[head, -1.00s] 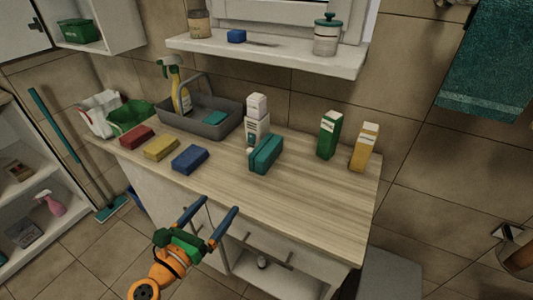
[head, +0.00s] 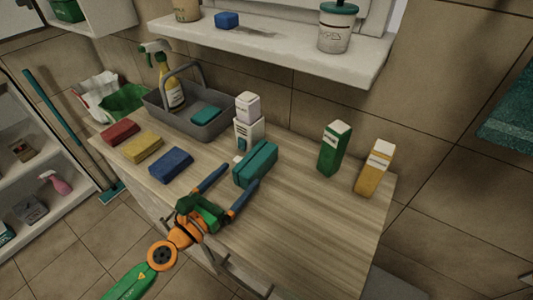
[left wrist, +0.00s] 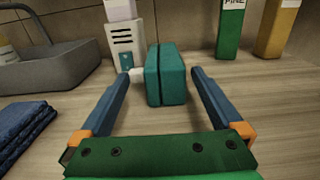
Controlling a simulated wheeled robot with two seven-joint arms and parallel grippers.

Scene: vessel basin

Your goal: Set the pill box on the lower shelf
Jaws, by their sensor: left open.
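A teal box (head: 255,163) with a dark seam, which looks like the pill box, stands on the wooden counter (head: 285,225). It also shows in the left wrist view (left wrist: 166,78). My left gripper (head: 236,180) is open, its fingers pointing at the box. In the left wrist view the open left gripper (left wrist: 168,76) has a fingertip at each side of the box, with gaps visible. A white shelf unit (head: 50,218) stands at the far left, and a white wall shelf (head: 285,48) hangs above the counter. I cannot tell which is the lower shelf. My right gripper is not in view.
A white dispenser-like item (head: 247,125) stands close behind the box. Green (head: 333,150) and yellow (head: 373,167) cartons stand to the right. A grey caddy (head: 200,125) and folded cloths, including a blue one (head: 171,165), lie left. The front right of the counter is clear.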

